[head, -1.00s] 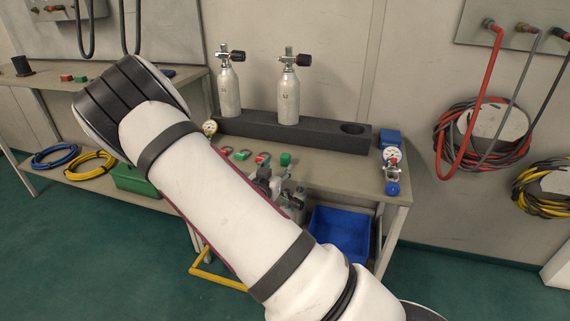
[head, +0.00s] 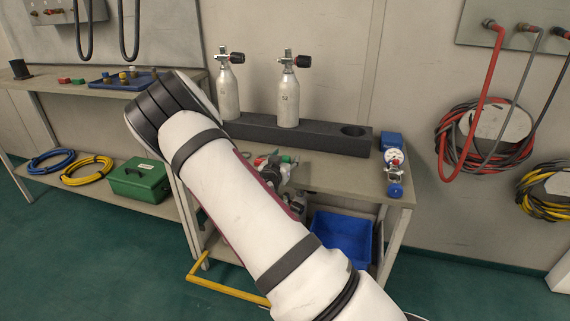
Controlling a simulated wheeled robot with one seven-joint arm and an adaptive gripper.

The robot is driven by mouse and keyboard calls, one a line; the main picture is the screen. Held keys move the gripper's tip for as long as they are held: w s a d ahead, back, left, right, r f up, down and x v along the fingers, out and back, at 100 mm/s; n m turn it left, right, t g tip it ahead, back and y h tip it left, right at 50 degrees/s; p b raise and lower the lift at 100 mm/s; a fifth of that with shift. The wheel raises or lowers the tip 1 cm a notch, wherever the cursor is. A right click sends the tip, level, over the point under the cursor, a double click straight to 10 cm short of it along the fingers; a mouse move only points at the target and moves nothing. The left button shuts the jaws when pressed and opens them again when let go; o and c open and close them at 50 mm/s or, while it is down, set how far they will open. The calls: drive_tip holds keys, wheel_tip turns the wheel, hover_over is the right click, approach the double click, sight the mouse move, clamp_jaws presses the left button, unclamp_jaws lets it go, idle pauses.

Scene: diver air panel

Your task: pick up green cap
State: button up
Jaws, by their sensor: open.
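A small green cap (head: 287,159) lies on the workbench top, just in front of the dark cylinder block. My gripper (head: 275,169) is small in the head view, beside my white arm and at the near side of the cap. It is open. Its fingers overlap the cap's area, and I cannot tell whether they touch it. A red cap (head: 260,160) shows just left of the gripper. My arm hides the bench to the left of it.
The block (head: 325,137) holds two grey cylinders and has one empty hole. A regulator with a gauge (head: 394,157) sits at the bench's right end. A blue bin (head: 342,238) stands below. Another bench at left carries a blue tray (head: 110,86). A yellow rail (head: 228,290) crosses the front.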

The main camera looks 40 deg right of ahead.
sight(285, 158)
drive_tip(key=c, duration=0.9)
drive_tip(key=shift+c, duration=0.2)
drive_tip(key=shift+r+p, duration=0.3)
drive_tip(key=shift+r, duration=0.25)
drive_tip(key=r, duration=0.1)
drive_tip(key=r+p, duration=0.1)
drive_tip(key=shift+s+a+r, duration=0.2)
drive_tip(key=shift+s+r, duration=0.05)
drive_tip(key=shift+r, duration=0.15)
drive_tip(key=s+a+p, duration=0.1)
drive_tip(key=s+a, duration=0.3)
drive_tip(key=s, duration=0.2)
drive_tip(key=s+a+r+p, duration=0.1)
drive_tip(key=s+a+p, duration=0.1)
drive_tip(key=s+a, duration=0.2)
drive_tip(key=s, duration=0.3)
drive_tip(key=shift+a, duration=0.1)
